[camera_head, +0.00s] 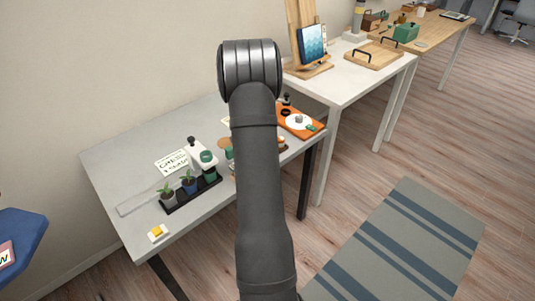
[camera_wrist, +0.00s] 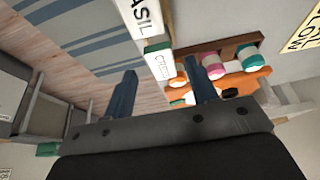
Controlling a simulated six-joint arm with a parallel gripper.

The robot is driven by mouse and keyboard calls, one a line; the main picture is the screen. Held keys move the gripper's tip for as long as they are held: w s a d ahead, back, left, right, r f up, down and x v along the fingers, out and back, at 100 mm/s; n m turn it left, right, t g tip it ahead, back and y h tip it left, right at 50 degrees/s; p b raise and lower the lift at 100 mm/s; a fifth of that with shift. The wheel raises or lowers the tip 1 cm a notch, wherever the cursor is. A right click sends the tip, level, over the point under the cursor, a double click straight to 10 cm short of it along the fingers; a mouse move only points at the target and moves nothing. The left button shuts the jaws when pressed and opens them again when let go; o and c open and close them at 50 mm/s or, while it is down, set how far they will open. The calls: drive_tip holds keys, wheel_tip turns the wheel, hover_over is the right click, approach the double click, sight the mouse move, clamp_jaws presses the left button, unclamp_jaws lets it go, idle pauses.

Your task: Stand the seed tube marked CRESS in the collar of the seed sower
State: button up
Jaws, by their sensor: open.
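A white piece marked CRESS (camera_wrist: 162,64), with a green edge, shows in the wrist view. It lies in the picture between the fingertips of my gripper (camera_wrist: 160,66), which is open. I cannot tell whether it is between the fingers in depth, and no grip on it shows. An orange base (camera_head: 305,123) with a white disc (camera_head: 298,121) looks like the seed sower. A black ring (camera_head: 286,112) on it looks like its collar; a dark ring (camera_wrist: 230,93) also shows in the wrist view. In the head view my arm hides the gripper and the tube.
A white piece marked BASIL (camera_wrist: 142,18) adjoins the CRESS one.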

drive_tip(key=x, duration=0.5)
drive_tip(key=shift+s+a, duration=0.1)
drive_tip(key=shift+a, duration=0.25)
drive_tip(key=c, duration=1.1)
